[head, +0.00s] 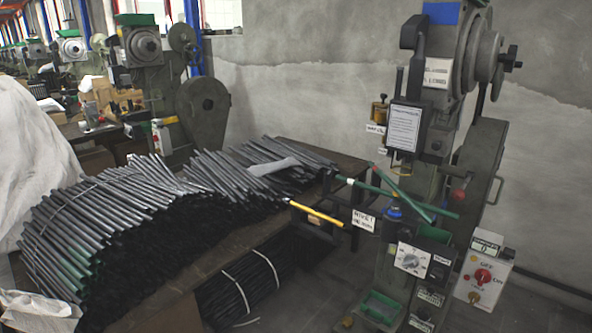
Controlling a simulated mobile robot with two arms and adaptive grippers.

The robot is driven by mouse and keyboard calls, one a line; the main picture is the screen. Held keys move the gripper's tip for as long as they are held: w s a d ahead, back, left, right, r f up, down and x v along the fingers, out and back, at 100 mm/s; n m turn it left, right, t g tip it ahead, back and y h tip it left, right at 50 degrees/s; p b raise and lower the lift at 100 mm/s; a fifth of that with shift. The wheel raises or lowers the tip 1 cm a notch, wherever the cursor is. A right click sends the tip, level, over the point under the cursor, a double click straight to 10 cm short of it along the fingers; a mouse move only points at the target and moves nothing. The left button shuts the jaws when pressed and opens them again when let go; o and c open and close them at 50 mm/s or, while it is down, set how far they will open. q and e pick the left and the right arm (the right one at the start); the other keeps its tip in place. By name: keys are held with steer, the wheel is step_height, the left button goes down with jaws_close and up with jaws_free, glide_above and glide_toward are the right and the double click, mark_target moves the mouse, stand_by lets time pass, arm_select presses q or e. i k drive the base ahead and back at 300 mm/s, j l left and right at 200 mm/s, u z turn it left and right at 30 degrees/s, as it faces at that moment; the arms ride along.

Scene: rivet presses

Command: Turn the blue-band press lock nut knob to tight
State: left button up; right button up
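The press with the blue band (441,14) on its head stands at the right. A black handled knob (511,58) sticks out at the right side of its head, beside the round grey wheel. A white dial plate with a knob (410,260) is low on the press front. No label tells which knob is the lock nut knob, and I cannot tell how tight either is. Neither of my grippers is in view.
A control box with a red knob (483,276) stands right of the press. Green-handled and yellow-handled levers (316,214) stick out at its front. A table with a large pile of dark rods (130,205) fills the left. A green-topped press (146,45) stands behind.

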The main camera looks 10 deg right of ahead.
mark_target(438, 273)
steer(key=z, duration=1.25)
